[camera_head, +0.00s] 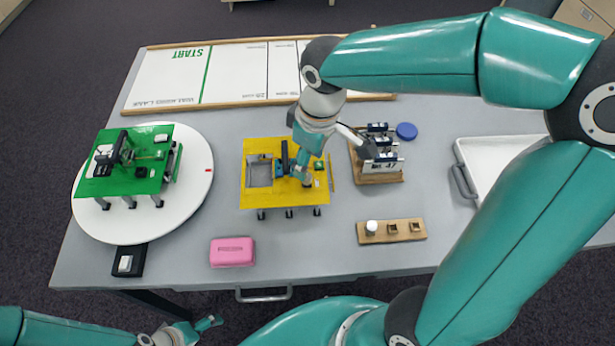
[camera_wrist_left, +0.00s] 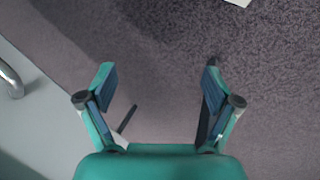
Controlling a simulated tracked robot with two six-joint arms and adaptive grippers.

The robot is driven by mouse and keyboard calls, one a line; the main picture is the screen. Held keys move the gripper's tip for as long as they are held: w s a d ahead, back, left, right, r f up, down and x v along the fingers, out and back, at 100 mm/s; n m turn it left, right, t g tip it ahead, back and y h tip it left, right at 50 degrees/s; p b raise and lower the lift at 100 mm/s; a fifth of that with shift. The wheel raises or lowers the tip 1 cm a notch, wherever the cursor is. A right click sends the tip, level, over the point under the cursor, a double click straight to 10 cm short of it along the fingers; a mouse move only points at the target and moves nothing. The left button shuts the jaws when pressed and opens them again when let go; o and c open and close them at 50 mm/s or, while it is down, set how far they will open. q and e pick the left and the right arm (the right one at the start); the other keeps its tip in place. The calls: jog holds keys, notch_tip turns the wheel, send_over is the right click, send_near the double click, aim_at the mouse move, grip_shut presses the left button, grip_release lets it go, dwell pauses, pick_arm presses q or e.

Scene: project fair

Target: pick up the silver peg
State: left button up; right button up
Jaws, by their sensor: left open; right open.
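A small pale, silvery round piece (camera_head: 371,227), which looks like the silver peg, stands at the left end of a wooden block (camera_head: 405,237) near the table's front edge. The block's other two spots hold brown square pieces or sockets; I cannot tell which. My right gripper (camera_head: 302,174) is over the yellow board (camera_head: 247,190), to the left of and behind the block, apart from the peg. Its fingers are partly hidden by the wrist. My left gripper (camera_head: 212,323) is low at the left, off the table's front; in the left wrist view (camera_wrist_left: 160,75) it is open and empty above carpet.
A green board (camera_head: 95,187) sits on a white turntable (camera_head: 198,205). A pink box (camera_head: 232,252) lies near the front edge. A wooden-based rack (camera_head: 390,177) stands behind the block, with a blue disc (camera_head: 407,131) beyond. A white tray (camera_head: 470,146) is at right.

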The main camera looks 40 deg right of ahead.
aim_at(308, 177)
notch_tip(308, 177, down, 5)
jog(key=shift+a+f, duration=0.1)
jog(key=shift+a, duration=0.05)
jog(key=c, duration=0.9)
